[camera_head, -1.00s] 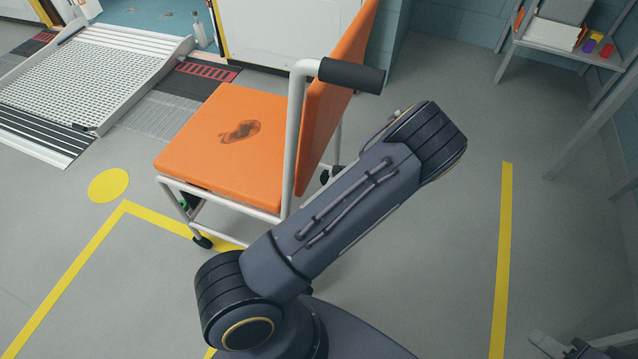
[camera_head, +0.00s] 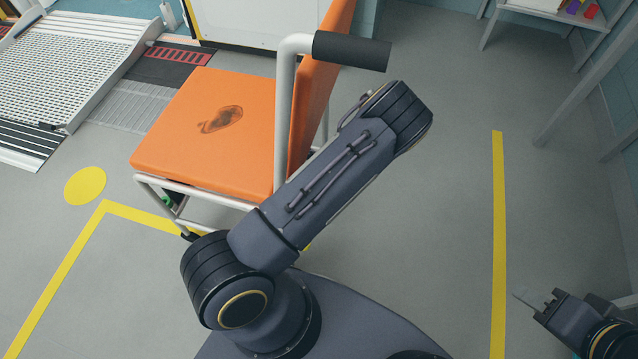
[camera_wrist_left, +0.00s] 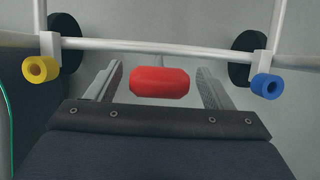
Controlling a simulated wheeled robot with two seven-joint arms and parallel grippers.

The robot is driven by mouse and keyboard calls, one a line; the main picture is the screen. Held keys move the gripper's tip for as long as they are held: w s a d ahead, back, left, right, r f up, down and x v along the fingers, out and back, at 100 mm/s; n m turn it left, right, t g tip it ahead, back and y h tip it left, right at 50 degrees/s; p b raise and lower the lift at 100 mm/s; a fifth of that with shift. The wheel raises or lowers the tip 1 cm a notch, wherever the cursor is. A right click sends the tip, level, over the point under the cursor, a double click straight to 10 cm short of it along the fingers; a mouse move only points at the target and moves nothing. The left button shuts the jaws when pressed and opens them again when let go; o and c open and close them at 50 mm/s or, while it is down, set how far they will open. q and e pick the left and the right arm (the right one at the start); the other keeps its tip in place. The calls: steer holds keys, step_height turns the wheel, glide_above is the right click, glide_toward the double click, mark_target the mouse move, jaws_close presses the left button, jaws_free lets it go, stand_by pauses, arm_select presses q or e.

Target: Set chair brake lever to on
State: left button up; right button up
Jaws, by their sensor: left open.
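The chair (camera_head: 205,135) has an orange seat and back on a white tube frame, with a black push grip (camera_head: 350,51) at the top. In the left wrist view, a red rounded handle (camera_wrist_left: 160,84), apparently the brake lever's, shows below a white crossbar (camera_wrist_left: 150,46). My left gripper (camera_wrist_left: 159,70) is open, with one finger on each side of the red handle and gaps between. In the head view my left arm hides this spot. My right gripper (camera_head: 535,302) is at the lower right, away from the chair; its opening is unclear.
Dark wheels and yellow (camera_wrist_left: 40,69) and blue (camera_wrist_left: 268,86) end pieces flank the red handle. A ramp (camera_head: 75,65) lies at the upper left. A shelf stands at the upper right. Grey floor with yellow lines (camera_head: 498,230) is clear on the right.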

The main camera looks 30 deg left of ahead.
arm_select(q)
steer(key=shift+c, duration=0.2)
